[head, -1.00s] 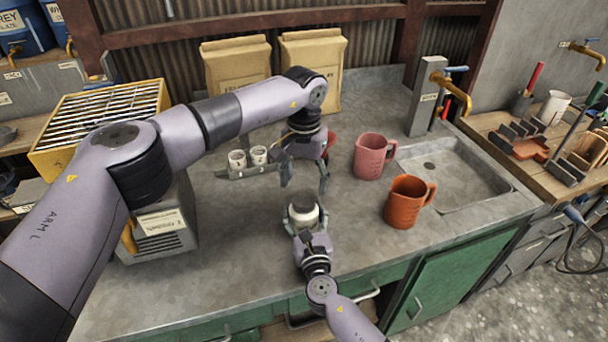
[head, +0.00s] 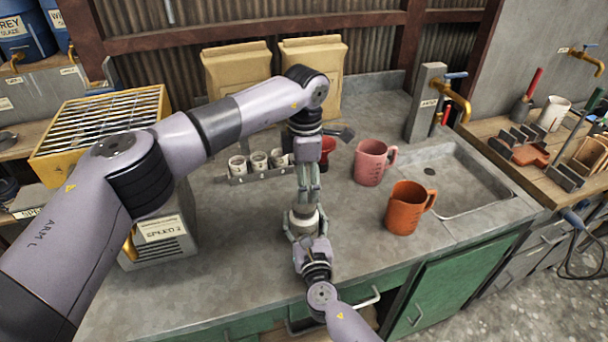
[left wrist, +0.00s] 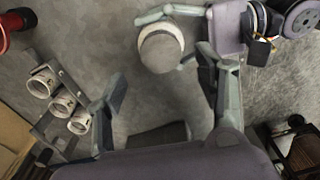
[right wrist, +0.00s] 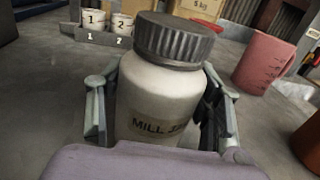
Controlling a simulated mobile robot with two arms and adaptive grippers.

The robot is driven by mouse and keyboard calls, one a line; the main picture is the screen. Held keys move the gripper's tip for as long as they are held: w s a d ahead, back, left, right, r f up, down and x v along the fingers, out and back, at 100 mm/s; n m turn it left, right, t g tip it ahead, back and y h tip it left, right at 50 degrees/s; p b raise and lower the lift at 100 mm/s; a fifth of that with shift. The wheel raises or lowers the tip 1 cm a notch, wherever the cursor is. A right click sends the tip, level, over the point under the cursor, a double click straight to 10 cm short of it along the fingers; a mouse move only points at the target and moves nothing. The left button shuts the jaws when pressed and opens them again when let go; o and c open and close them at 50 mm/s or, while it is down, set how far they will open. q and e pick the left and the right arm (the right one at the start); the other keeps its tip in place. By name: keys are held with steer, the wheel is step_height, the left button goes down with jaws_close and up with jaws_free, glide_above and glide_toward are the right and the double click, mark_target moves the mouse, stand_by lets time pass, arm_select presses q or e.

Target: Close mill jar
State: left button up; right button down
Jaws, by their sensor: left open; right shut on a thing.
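The mill jar (right wrist: 158,98) is white, upright and labelled, with a grey ridged lid (right wrist: 175,40) on its top. I cannot tell how tight the lid is. My right gripper (right wrist: 160,120) is shut around the jar's body at the counter's front; the jar also shows in the head view (head: 303,223). My left gripper (head: 308,193) points down close above the jar, its fingers partly hiding the lid. In the left wrist view the left gripper (left wrist: 165,90) is open and empty, with the lid (left wrist: 160,51) ahead of its fingers.
A numbered rack (head: 237,179) with white cups stands behind and left of the jar. A pink jug (head: 370,163) and an orange jug (head: 405,208) stand to the right, before the sink (head: 455,178). A grey machine (head: 163,237) stands left. The counter between is clear.

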arm_select(q)
steer(key=n, duration=0.7)
steer(key=shift+r, duration=0.2)
steer(key=n, duration=0.6)
steer(key=shift+r, duration=0.2)
steer(key=n, duration=0.6)
steer(key=shift+r+n, duration=0.2)
steer(key=shift+n, duration=0.1)
steer(key=n, duration=0.4)
steer(key=shift+a+r+n, duration=0.1)
steer(key=shift+r+n, duration=0.05)
steer(key=shift+n, duration=0.25)
steer(key=shift+f, duration=4)
